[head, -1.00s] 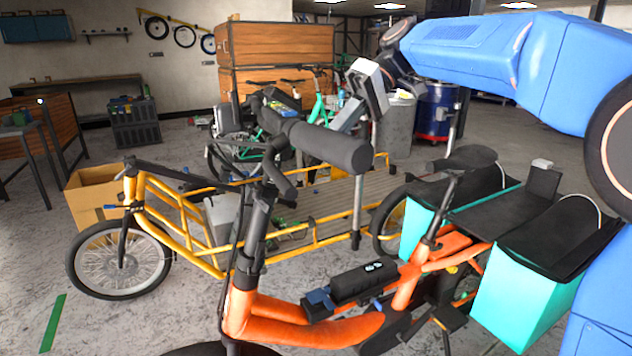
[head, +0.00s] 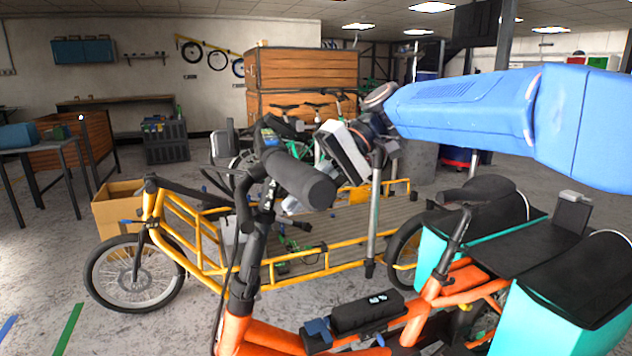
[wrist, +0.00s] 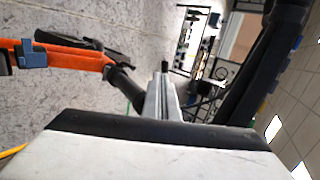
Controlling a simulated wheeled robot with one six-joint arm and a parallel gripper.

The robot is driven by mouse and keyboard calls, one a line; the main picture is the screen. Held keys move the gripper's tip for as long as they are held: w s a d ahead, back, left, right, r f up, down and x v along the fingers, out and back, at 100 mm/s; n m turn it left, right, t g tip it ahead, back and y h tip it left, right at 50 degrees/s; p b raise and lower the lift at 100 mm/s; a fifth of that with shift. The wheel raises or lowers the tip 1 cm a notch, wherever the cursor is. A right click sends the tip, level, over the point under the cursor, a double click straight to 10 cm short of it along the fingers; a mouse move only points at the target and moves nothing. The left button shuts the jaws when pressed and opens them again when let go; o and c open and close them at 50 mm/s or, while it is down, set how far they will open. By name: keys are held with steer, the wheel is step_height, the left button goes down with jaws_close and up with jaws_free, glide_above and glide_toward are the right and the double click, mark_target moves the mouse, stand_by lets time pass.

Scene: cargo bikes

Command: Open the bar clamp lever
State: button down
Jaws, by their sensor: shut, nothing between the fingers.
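The orange cargo bike stands in front of me, with its dark upright stem (head: 248,250) and black handlebar grip (head: 303,180). I cannot make out the clamp lever for certain; the stem top is dark and partly covered by the bar. My gripper (head: 292,205) hangs just behind the grip in the head view, its tips partly hidden by it. In the wrist view my gripper (wrist: 163,75) has its pale fingers together with nothing between them. The stem (wrist: 127,85) shows left of the fingers, and a dark bar (wrist: 275,60) to the right. Contact cannot be told.
A black battery (head: 367,312) with a blue latch (head: 318,330) sits low on the orange frame. Turquoise bags (head: 445,260) hang at the bike's rear. A yellow cargo bike (head: 190,245) stands close behind. Concrete floor is free at lower left.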

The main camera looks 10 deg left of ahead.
mark_target(259, 229)
steer(key=shift+s+a+r+x, duration=0.1)
steer(key=shift+r+x, duration=0.05)
steer(key=shift+x, duration=0.7)
steer(key=shift+s+a+r+x, duration=0.1)
steer(key=shift+r+x, duration=0.05)
steer(key=shift+x, duration=0.75)
steer(key=shift+r+x, duration=0.1)
steer(key=shift+x, duration=0.75)
steer(key=shift+a, duration=0.1)
steer(key=s+a+m, duration=0.1)
steer(key=m+t+y, duration=0.1)
steer(key=m, duration=0.1)
steer(key=shift+s+a+r+t, duration=0.3)
steer(key=shift+s+a+r, duration=0.05)
steer(key=shift+a+r, duration=0.05)
steer(key=shift+w+d, duration=0.1)
steer(key=shift+w, duration=0.05)
